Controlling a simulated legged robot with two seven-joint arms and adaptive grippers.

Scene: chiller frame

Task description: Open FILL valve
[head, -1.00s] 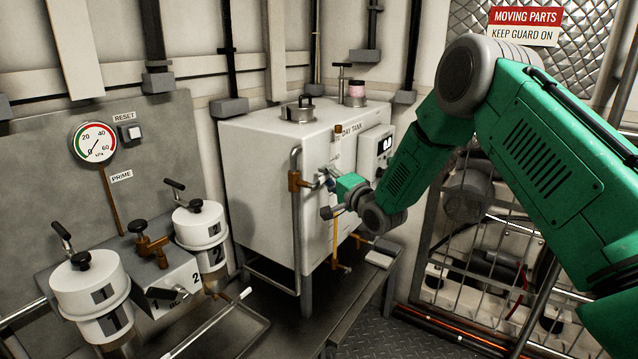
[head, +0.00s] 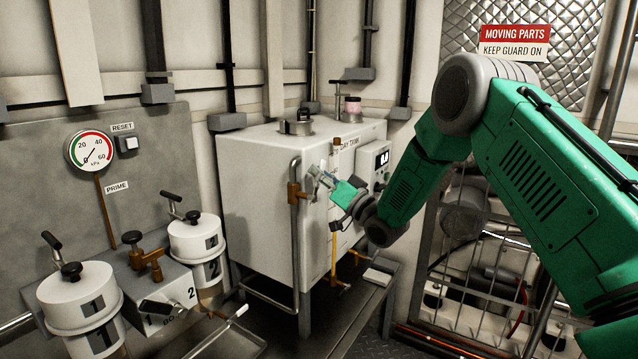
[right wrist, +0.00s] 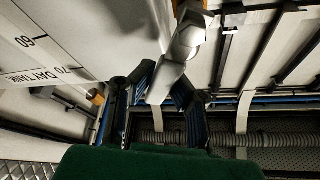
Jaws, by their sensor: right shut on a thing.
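The day tank (head: 262,190) is a white box in the middle of the head view. A brass valve (head: 293,193) sits on the grey pipe at its front corner; no FILL label is readable there. My right gripper (head: 323,182) is at this valve, with its fingers pointing up and left. In the right wrist view, the fingers (right wrist: 160,92) are shut on a pale grey lever (right wrist: 180,55), which runs up between them. The gripper hides much of the lever in the head view. My left gripper is not in view.
Two white canisters (head: 80,290) and (head: 195,238) stand at the left below a pressure gauge (head: 91,151). A yellow sight tube (head: 334,255) runs down the tank's front. A wire guard (head: 480,285) stands at the right, behind my right arm.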

